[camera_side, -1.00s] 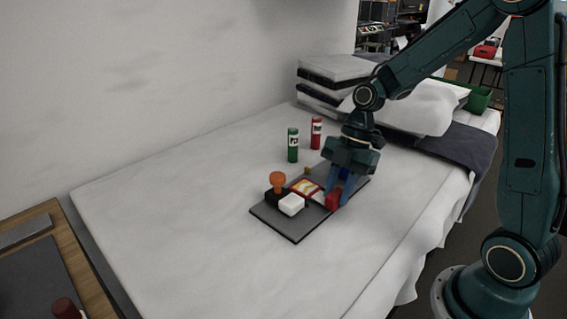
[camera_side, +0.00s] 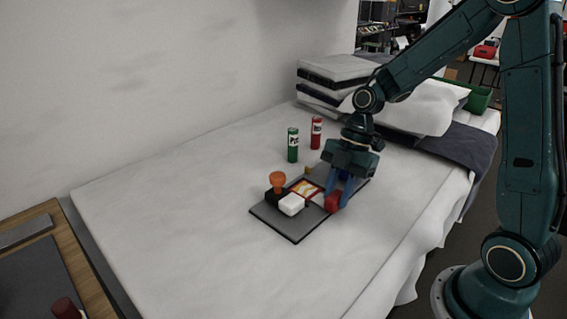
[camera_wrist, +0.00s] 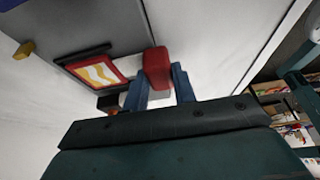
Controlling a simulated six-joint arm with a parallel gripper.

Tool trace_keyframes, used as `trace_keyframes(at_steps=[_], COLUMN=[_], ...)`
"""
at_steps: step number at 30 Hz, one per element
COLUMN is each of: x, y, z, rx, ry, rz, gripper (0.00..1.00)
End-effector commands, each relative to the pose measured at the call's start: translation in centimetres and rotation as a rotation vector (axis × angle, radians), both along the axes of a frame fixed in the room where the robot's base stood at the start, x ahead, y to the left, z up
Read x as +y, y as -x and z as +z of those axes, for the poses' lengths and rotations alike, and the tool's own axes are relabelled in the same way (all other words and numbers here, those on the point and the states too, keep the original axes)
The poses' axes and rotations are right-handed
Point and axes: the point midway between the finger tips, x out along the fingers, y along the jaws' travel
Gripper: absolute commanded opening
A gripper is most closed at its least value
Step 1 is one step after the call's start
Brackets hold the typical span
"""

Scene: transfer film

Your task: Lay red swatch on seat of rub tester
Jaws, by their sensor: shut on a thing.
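A thick red piece (camera_side: 332,203), seemingly the red swatch, sits between the blue fingertips of my gripper (camera_side: 338,194). The red piece also shows in the wrist view (camera_wrist: 157,66), between the two fingers (camera_wrist: 160,84), and the gripper is shut on it. It is over the right part of a dark flat board (camera_side: 296,234), probably the rub tester's base; I cannot tell whether it touches the board. A red-edged square with a yellow and white pattern (camera_side: 303,187) lies left of the fingers. I cannot tell which part is the seat.
A white block (camera_side: 291,205) and an orange knob on a black block (camera_side: 278,181) stand at the board's left. A small yellow peg (camera_side: 307,170) is behind. Green (camera_side: 293,146) and red (camera_side: 316,133) bottles stand farther back. The white bed's front left is clear.

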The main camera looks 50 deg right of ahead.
Motion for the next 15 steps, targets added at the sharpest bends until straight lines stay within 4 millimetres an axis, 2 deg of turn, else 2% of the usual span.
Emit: trace_keyframes(at_steps=[7,8,11,15], x=[0.01,0.0,0.01,0.0], y=[0.0,-0.01,0.0,0.0], z=[-0.28,-0.27,-0.26,-0.26], rx=[0.0,0.0,0.0,0.0], ry=[0.0,0.0,0.0,0.0], rz=[0.0,0.0,0.0,0.0], gripper=[0.05,0.3,0.5,0.52])
